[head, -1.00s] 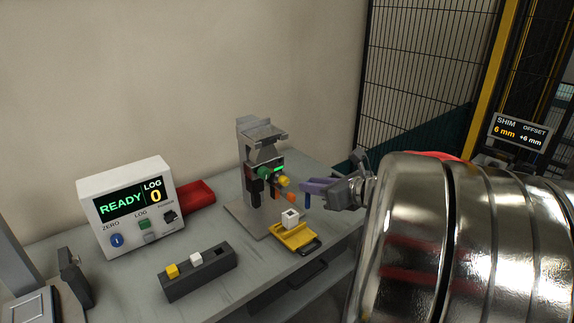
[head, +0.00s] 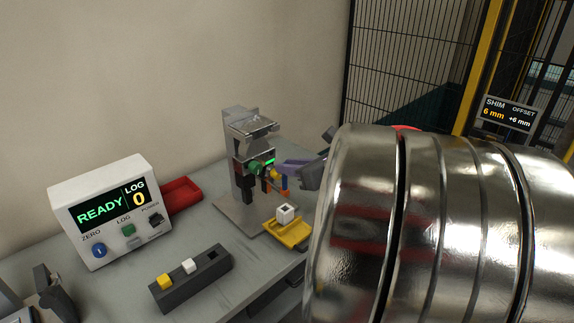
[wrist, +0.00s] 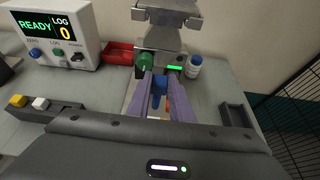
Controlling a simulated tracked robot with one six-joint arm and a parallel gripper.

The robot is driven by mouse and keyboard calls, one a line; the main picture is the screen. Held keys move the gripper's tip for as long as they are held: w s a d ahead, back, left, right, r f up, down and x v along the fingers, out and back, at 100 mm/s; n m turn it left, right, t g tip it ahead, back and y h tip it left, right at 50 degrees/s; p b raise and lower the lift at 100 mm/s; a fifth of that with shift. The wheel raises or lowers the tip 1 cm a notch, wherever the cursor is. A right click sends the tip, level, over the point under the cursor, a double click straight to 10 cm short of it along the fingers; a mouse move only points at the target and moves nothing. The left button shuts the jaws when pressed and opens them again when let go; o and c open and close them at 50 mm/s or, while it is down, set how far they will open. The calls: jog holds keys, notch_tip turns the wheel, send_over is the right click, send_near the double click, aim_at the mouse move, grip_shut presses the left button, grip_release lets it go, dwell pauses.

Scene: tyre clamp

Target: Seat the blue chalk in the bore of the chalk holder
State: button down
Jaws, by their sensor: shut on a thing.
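The blue chalk (wrist: 158,88) is between the two purple fingers of my gripper (wrist: 159,76) in the wrist view, and the gripper is shut on it. In the head view the chalk (head: 287,184) shows as a small blue piece hanging below the fingers (head: 285,167), close to the front of the grey clamp stand (head: 238,150). The fingers hide part of the chalk. I cannot tell for sure which part is the chalk holder or see its bore. An orange piece (wrist: 168,105) shows beside the chalk, partly hidden by a finger.
The stand carries a green knob (head: 254,168). A yellow tray (head: 290,238) with a white block (head: 285,213) lies in front. A dark rack (head: 190,280), a READY box (head: 105,212) and a red bin (head: 181,190) are left. A bottle (wrist: 194,68) stands beside the stand.

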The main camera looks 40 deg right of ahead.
aim_at(286, 184)
jog(key=shift+f, duration=0.1)
jog(key=shift+s+f, duration=0.1)
jog(key=shift+f, duration=2.75)
jog(key=shift+f, duration=3.25)
jog(key=c, duration=1.5)
grip_release()
jog(key=v, duration=1.3)
jog(key=shift+s, duration=0.4)
